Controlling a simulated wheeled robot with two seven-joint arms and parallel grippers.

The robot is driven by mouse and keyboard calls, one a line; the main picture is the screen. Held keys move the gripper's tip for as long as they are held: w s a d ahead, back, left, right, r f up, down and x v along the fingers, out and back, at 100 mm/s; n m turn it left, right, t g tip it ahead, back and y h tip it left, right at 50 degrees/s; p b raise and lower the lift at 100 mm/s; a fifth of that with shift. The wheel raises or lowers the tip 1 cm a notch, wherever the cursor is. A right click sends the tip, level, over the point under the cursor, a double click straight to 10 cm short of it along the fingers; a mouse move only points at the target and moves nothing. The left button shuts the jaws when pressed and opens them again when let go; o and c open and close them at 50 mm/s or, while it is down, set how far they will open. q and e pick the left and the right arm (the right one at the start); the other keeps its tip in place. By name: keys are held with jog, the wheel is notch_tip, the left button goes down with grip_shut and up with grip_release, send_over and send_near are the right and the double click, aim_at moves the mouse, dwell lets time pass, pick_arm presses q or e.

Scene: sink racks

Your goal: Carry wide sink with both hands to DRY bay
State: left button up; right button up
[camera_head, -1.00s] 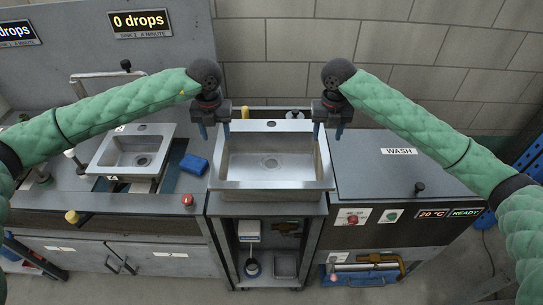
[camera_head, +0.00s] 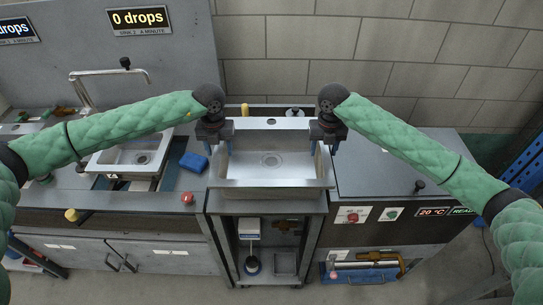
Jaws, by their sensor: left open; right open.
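The wide sink (camera_head: 270,184) is a grey metal basin with a drain, resting on a stand in the middle of the head view. My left gripper (camera_head: 215,145) is open at the sink's left wall, near the back. My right gripper (camera_head: 327,145) is open at the sink's right wall, near the back. I cannot tell whether the fingers touch the walls. No bay marked DRY is readable in this view.
A smaller sink (camera_head: 133,157) sits in the left counter, with a blue sponge (camera_head: 194,162) and a red button (camera_head: 187,198) nearby. A closed wash unit (camera_head: 385,175) stands on the right.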

pick_arm(q)
grip_shut()
pick_arm(e)
grip_shut()
pick_arm(q)
jog(key=shift+w+a+r, duration=0.1)
jog(key=shift+r, duration=0.05)
pick_arm(e)
jog(key=shift+w+r, duration=0.1)
dwell(0.9)
